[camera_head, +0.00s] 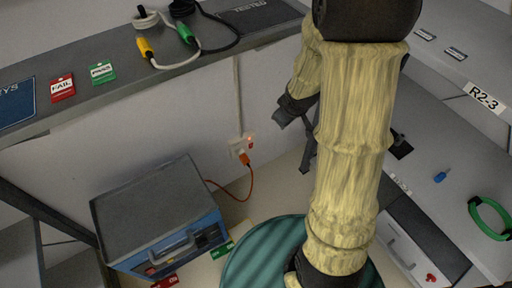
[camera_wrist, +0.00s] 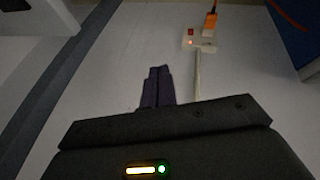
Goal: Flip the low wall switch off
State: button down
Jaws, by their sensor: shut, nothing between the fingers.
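The low wall switch (camera_head: 249,142) is a small red rocker on a white outlet plate (camera_head: 237,148) low on the wall. It shows a small glowing red-orange light. An orange plug sits in the plate (camera_head: 244,159), with its orange cord running down and left. In the wrist view the plate (camera_wrist: 200,43) is near the top, with the red switch (camera_wrist: 190,32) and a lit dot on its left side. My gripper (camera_wrist: 160,70) is shut and empty, its fingertips apart from the plate. In the head view my gripper (camera_head: 281,119) is right of the plate, partly hidden by my arm.
A grey-topped blue box (camera_head: 150,205) stands on the floor left of the plate. The bench (camera_head: 130,98) above holds cables and FAIL and PASS tags. A white counter (camera_head: 450,170) is on the right, with a green ring (camera_head: 489,218).

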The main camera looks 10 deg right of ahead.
jog(key=w+f+n+y, duration=0.2)
jog(key=w+f+n, duration=0.15)
jog(key=f, duration=0.25)
jog(key=w+d+f+n+y+b, duration=0.1)
jog(key=w+f+n, duration=0.1)
jog(key=f+n, duration=0.25)
jog(key=w+f+n+y, duration=0.2)
jog(key=w+f+n, duration=0.1)
jog(key=f, duration=0.3)
jog(key=s+a+f+n+g+y, duration=0.1)
jog(key=s+f+n+y, duration=0.1)
jog(key=f, duration=0.4)
jog(key=shift+s+a+f+n, duration=0.2)
jog(key=shift+s+f+n, duration=0.05)
jog(key=shift+s+n, duration=0.45)
jog(key=shift+w+f+b, duration=0.1)
jog(key=shift+b, duration=0.2)
